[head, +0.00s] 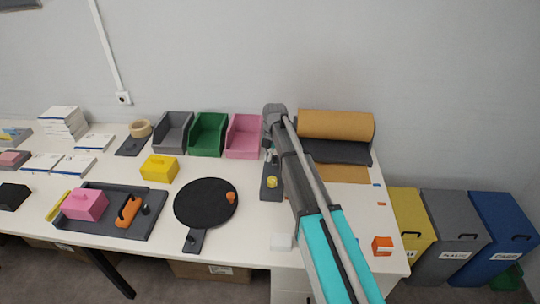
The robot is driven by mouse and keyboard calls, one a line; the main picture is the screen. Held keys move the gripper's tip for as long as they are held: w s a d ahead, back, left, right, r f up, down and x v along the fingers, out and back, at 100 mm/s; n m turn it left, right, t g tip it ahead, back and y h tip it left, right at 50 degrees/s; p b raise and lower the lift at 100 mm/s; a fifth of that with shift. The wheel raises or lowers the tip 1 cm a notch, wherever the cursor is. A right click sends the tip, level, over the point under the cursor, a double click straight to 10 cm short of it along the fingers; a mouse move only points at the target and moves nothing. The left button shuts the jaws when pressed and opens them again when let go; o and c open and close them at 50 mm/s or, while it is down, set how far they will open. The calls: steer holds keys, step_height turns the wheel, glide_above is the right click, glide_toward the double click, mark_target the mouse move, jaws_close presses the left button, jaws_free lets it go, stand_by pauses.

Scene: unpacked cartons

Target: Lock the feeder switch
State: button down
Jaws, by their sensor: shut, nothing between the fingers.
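A dark grey plate (265,194) with a yellow knob (272,182) lies on the white table, right of the round black disc. It may be the feeder switch, but no label is readable. My gripper (269,156) hangs at the far end of this plate, beyond the yellow knob. My arm hides part of the gripper and the plate's right side. The gripper is shut and empty. Whether its fingertips touch the plate is too small to tell.
Left of the plate are a black disc (204,204) with an orange knob, a yellow block (159,168) and a dark tray (150,224) holding pink and orange pieces. Grey, green and pink bins (243,149) stand behind. A brown roll (336,125) is at the back right.

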mark_target(274, 157)
steer(key=w+d+r+p, duration=0.2)
steer(key=w+r+p, duration=0.3)
steer(key=r+p, duration=0.1)
steer(key=shift+w+r+p, duration=0.35)
steer(key=shift+w+r, duration=0.05)
steer(key=shift+r, duration=0.2)
stand_by(0.5)
steer(key=s+d+m, duration=0.4)
steer(key=s+m, duration=0.6)
steer(key=s, duration=0.1)
steer(key=s+d+m+h, duration=0.1)
steer(key=s+d+m, duration=0.4)
steer(key=s+m, duration=0.5)
steer(key=s+d+m, duration=0.5)
steer(key=s+m, duration=0.5)
steer(key=s, duration=0.2)
steer(key=shift+s+t+h, duration=0.15)
steer(key=shift+t+h, duration=0.15)
steer(key=shift+t, duration=0.1)
